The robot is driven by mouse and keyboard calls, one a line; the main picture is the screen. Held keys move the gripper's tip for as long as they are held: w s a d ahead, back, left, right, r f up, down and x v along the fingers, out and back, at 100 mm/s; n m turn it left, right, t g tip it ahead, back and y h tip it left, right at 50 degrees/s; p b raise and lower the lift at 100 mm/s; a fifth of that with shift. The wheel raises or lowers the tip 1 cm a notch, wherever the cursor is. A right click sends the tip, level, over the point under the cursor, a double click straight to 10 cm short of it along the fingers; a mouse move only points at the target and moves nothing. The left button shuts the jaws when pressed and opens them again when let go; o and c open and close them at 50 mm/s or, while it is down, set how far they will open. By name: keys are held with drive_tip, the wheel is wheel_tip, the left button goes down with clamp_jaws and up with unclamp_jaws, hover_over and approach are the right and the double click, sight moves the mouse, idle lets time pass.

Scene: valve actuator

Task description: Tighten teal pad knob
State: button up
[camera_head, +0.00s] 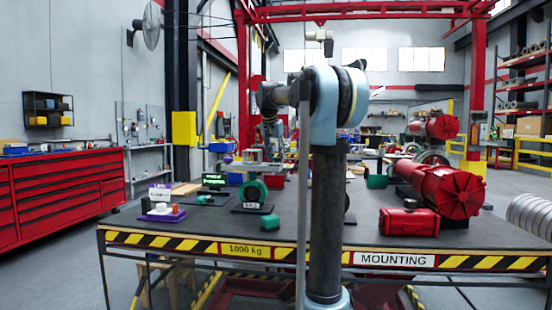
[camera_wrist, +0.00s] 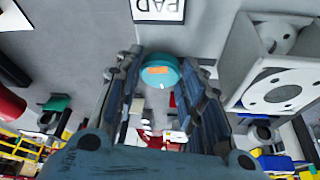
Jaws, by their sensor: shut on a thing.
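In the wrist view the teal knob (camera_wrist: 158,66) is round, with an orange patch on its face. It sits between the two fingertips of my gripper (camera_wrist: 160,74), which is shut on it, one finger on each side. A white "PAD" sign (camera_wrist: 158,10) shows at the top of the wrist view, just beyond the knob. In the head view my arm's upper links stand in front, and my gripper (camera_head: 268,128) is small and far off over the table. The knob cannot be made out there.
A grey block with round white flanges (camera_wrist: 275,85) stands to the right of my gripper in the wrist view. The worktable (camera_head: 330,225) carries a green ring-shaped part (camera_head: 252,193), a purple stand (camera_head: 160,205) and red actuators (camera_head: 440,188). The table's near middle is mostly bare.

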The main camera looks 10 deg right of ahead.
drive_tip(key=shift+a+m+g, duration=0.2)
drive_tip(key=shift+m+g, duration=0.1)
drive_tip(key=shift+m, duration=0.4)
drive_tip(key=o, duration=1)
drive_tip(key=shift+w, duration=0.1)
drive_tip(key=shift+o, duration=0.2)
drive_tip(key=v, duration=1.2)
drive_tip(key=shift+a, duration=0.25)
drive_tip(key=shift+f, duration=0.15)
